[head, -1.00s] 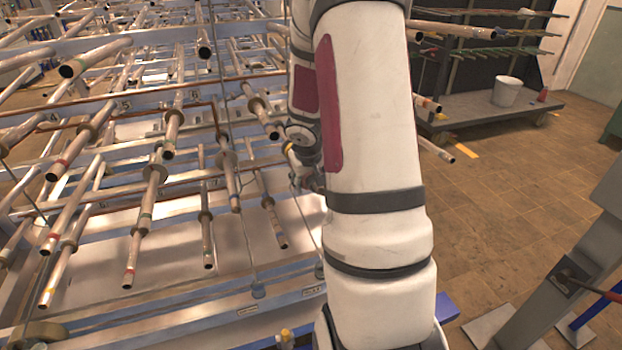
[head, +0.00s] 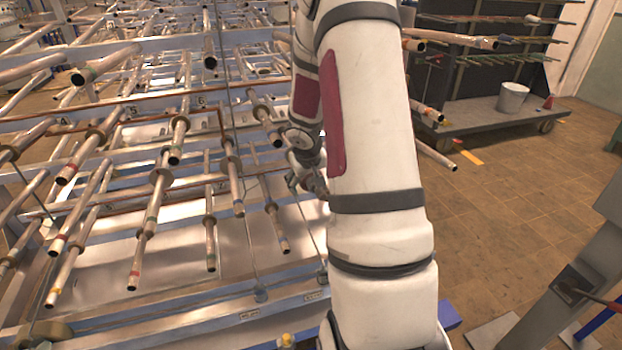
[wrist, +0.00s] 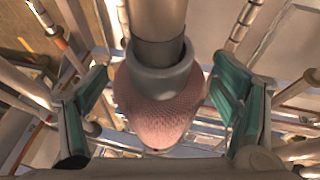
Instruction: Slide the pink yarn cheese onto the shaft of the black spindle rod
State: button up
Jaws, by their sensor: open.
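The pink yarn cheese (wrist: 158,115) is in the middle of the wrist view, close in front of my gripper. A grey collar (wrist: 160,75) and a tan tube (wrist: 158,18) stand at its top end, in line with it; I cannot tell how far any shaft goes inside it. My gripper (wrist: 160,92) is open, with one green-padded finger on each side of the cheese and visible gaps to both. In the head view my gripper (head: 308,182) is small and partly behind my arm, and the cheese cannot be made out. I cannot pick out the black spindle rod.
A metal rack (head: 180,205) full of protruding tubes with collars fills the left and crowds around my gripper. A dark shelf cart (head: 480,118) with a white bucket (head: 513,97) stands at the back right. The tiled floor (head: 520,200) at right is mostly clear.

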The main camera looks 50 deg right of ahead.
jog(key=v, duration=1.2)
jog(key=shift+s, duration=0.1)
